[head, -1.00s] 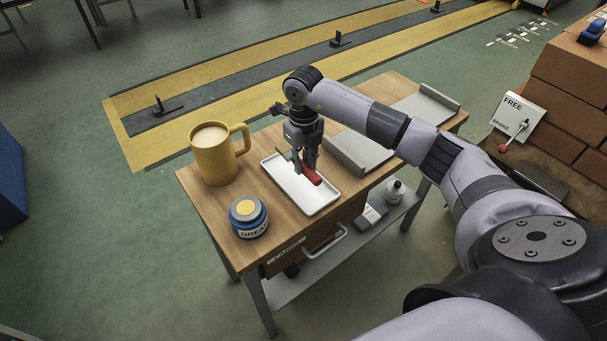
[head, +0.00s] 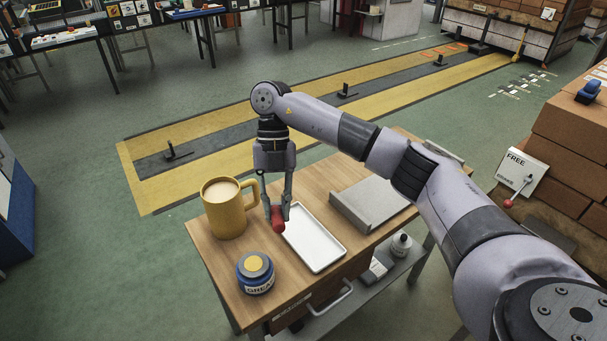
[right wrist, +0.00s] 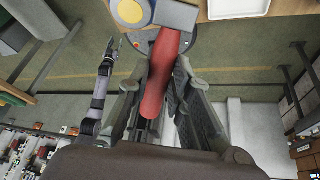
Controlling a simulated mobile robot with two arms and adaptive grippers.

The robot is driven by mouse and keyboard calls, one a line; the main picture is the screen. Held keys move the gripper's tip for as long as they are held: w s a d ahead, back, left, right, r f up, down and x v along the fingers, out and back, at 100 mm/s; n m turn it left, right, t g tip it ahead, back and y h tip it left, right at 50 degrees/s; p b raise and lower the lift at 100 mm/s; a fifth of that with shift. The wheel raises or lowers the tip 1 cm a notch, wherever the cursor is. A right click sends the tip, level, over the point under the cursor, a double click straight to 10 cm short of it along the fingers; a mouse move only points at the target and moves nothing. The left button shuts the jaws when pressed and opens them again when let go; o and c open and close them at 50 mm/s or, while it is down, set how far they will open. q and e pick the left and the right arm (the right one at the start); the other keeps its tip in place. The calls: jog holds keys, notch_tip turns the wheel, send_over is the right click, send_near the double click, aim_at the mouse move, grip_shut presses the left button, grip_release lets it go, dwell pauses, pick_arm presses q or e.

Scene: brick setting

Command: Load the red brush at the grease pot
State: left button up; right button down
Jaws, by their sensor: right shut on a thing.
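My right gripper (head: 276,208) is shut on the red brush (head: 278,220), above the worktable by the tray's left end. In the right wrist view the brush's red handle (right wrist: 160,80) lies between the fingers; its far end meets a blue-grey part, and I cannot make out bristles. The blue grease pot (head: 255,274), with a yellow round top, stands at the table's near left corner, in front of the gripper and apart from it. The pot's yellow top (right wrist: 131,11) also shows in the right wrist view. My left gripper (right wrist: 110,55) appears small there, its jaws unclear.
A yellow mug (head: 228,210) stands just left of the gripper. The white tray (head: 318,238) looks empty. A grey metal piece (head: 368,205) lies farther right on the wooden table (head: 222,262). Bare wood surrounds the pot.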

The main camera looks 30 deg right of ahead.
pick_arm(q)
notch_tip(320, 180, up, 6)
jog(key=f+p, duration=0.1)
jog(key=p, duration=0.3)
pick_arm(e)
jog(key=shift+s+a+r+m+y, duration=1.1)
jog(key=shift+s+a+m+y, duration=0.45)
jog(key=shift+a+m+y, duration=3)
pick_arm(q)
notch_tip(320, 180, down, 5)
jog(key=b, duration=0.6)
jog(key=shift+f, duration=0.2)
pick_arm(e)
jog(key=shift+n+h, duration=0.55)
jog(key=shift+n, duration=0.1)
jog(key=f, duration=0.3)
jog(key=a+f, duration=0.1)
jog(key=f, duration=0.1)
jog(key=shift+f, duration=0.15)
pick_arm(q)
jog(key=shift+f, duration=0.3)
pick_arm(e)
jog(key=shift+f, duration=0.8)
pick_arm(q)
notch_tip(320, 180, up, 7)
jog(key=p, duration=0.6)
pick_arm(e)
notch_tip(320, 180, up, 7)
